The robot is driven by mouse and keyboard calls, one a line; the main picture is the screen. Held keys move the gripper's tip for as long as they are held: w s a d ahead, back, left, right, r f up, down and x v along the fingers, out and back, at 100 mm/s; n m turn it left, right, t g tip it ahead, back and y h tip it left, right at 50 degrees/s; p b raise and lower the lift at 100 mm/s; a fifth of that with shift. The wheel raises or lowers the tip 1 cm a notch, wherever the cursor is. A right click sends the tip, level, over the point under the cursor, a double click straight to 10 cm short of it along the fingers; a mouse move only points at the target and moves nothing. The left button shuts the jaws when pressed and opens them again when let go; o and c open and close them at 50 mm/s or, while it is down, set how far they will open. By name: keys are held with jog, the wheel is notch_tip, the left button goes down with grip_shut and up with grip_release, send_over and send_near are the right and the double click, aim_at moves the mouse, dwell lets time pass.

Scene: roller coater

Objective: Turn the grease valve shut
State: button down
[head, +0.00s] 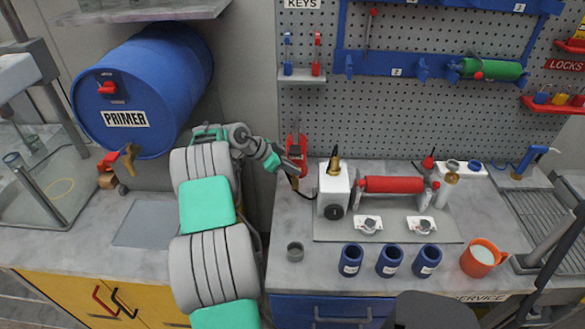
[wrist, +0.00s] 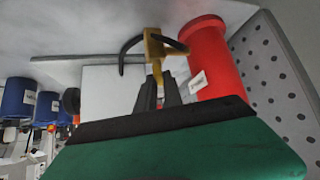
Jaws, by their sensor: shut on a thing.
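The grease valve is a small brass-yellow fitting with a curved black part, seen in the wrist view (wrist: 154,46). It sits beside a red cylinder (wrist: 207,55), which also shows in the head view (head: 296,145) against the pegboard. My gripper (wrist: 158,88) has its dark fingers closed around the lower brass end of the valve. In the head view my gripper (head: 293,176) is just below the red cylinder, left of the white box, and mostly hides the valve. I cannot tell the valve's turn angle.
A white box (head: 333,200) with a black knob stands close on the right, by a red roller (head: 394,184). Blue cups (head: 389,262) and an orange mug (head: 482,257) line the front. A blue primer drum (head: 150,85) is left.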

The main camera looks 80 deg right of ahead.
jog(key=shift+d, duration=0.1)
jog(key=shift+w+d+r+m+g+y+p, duration=0.15)
jog(key=shift+m+y, duration=0.1)
jog(key=shift+m, duration=0.15)
jog(key=shift+s+r+m+g+y+p, duration=0.1)
jog(key=shift+m+g+y, duration=0.1)
jog(key=shift+m, duration=0.2)
jog(key=shift+w+d+r+m+g+y+p, duration=0.15)
jog(key=shift+m+y, duration=0.1)
jog(key=shift+m, duration=0.15)
jog(key=shift+s+f+m, duration=0.1)
jog(key=shift+m, duration=0.2)
jog(key=shift+a+y, duration=0.1)
jog(key=shift+y, duration=0.2)
jog(key=c, duration=1.5)
grip_release()
jog(key=shift+a+f, duration=0.1)
jog(key=shift+f, duration=0.1)
